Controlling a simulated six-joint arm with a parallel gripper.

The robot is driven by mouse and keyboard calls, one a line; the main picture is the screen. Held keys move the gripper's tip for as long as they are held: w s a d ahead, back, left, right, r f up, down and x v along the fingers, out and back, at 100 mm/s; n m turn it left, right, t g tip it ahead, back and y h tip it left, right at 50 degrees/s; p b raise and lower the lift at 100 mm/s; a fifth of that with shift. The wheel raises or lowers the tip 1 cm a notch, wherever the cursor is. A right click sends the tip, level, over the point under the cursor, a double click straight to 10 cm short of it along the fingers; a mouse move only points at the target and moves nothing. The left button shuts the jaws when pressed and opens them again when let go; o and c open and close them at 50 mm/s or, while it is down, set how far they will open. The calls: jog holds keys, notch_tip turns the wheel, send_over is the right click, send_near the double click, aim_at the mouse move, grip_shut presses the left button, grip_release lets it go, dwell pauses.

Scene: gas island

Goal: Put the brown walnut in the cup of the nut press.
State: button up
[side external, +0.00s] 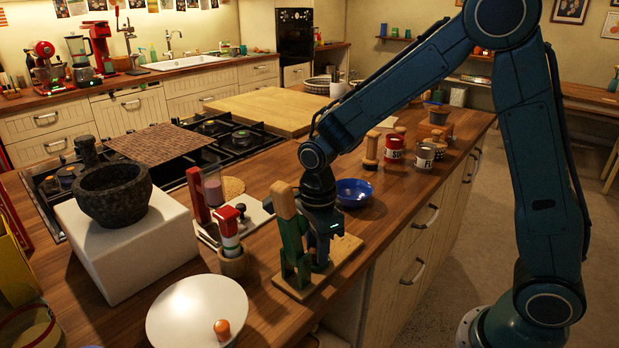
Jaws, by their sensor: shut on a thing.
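The nut press (288,235), green with a pale wooden top, stands upright on a wooden board (345,250) near the counter's front edge. My gripper (321,266) points down just right of the press's post, low over the board. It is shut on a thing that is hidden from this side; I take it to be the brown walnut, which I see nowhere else. The cup of the press is hidden behind the post and my gripper. I cannot tell whether the fingers touch the press.
A blue bowl (354,192) stands behind my gripper. A red-topped grinder (229,235) is left of the press. A stone mortar (112,190) sits on a white block (135,265).

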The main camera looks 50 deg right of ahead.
jog(key=shift+f, duration=0.4)
jog(key=shift+s+f, duration=0.2)
jog(key=shift+f, duration=0.2)
jog(key=o, duration=0.9)
jog(key=shift+o, duration=0.2)
jog(key=shift+a+r, duration=0.1)
notch_tip(320, 180, up, 13)
jog(key=shift+w+r, duration=0.15)
jog(key=shift+w, duration=0.05)
dwell(0.5)
